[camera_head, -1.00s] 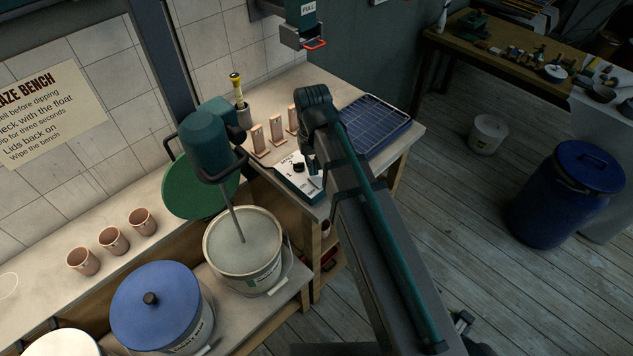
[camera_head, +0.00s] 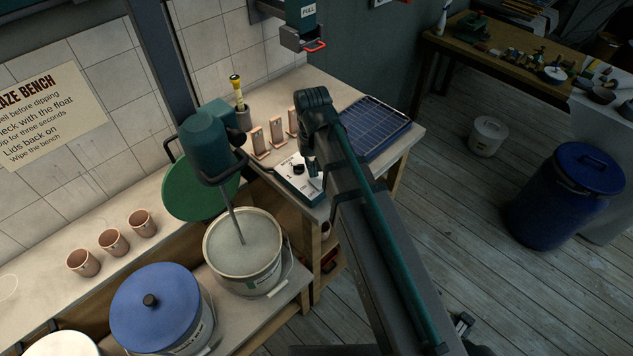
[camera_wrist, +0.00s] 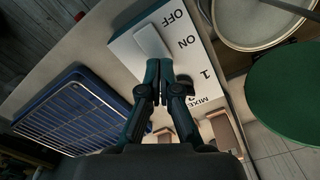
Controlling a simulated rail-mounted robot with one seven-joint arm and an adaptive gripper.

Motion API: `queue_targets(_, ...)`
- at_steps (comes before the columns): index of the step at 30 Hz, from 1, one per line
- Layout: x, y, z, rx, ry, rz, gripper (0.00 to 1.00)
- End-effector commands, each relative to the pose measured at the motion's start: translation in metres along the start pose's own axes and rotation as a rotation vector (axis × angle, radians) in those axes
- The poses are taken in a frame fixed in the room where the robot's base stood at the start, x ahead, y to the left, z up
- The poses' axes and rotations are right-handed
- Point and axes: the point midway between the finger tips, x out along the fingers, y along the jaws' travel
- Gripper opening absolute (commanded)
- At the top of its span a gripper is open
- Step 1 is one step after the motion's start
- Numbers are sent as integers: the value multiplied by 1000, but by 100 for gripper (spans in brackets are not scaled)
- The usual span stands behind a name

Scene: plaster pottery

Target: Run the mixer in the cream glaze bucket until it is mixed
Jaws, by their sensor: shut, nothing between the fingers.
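The cream glaze bucket (camera_head: 262,278) stands open on the low shelf, with pale liquid inside. The teal mixer (camera_head: 204,140) hangs over it on its stand, its shaft (camera_head: 233,217) reaching down into the liquid. The mixer's white control box (camera_head: 289,184) sits on the bench near the bucket. In the wrist view the control box (camera_wrist: 128,50) shows OFF, ON and MIXER lettering and a pale raised paddle (camera_wrist: 152,40). My gripper (camera_wrist: 163,66) is shut and empty, its tips over the box beside the paddle. I cannot tell whether they touch it.
A green round lid (camera_head: 190,187) leans behind the mixer. A blue rack tray (camera_head: 372,125) lies right of my arm. Small upright tiles (camera_head: 276,131) stand behind the box. Terracotta cups (camera_head: 113,241) and a blue-lidded bucket (camera_head: 155,305) are to the left.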

Motion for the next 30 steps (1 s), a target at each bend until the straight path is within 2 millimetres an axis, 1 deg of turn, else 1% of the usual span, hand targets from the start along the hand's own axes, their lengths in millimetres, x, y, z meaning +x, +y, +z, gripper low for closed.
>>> queue_targets(12,1,0,0,0,0,0,0)
queue_targets(30,9,0,0,0,0,0,0)
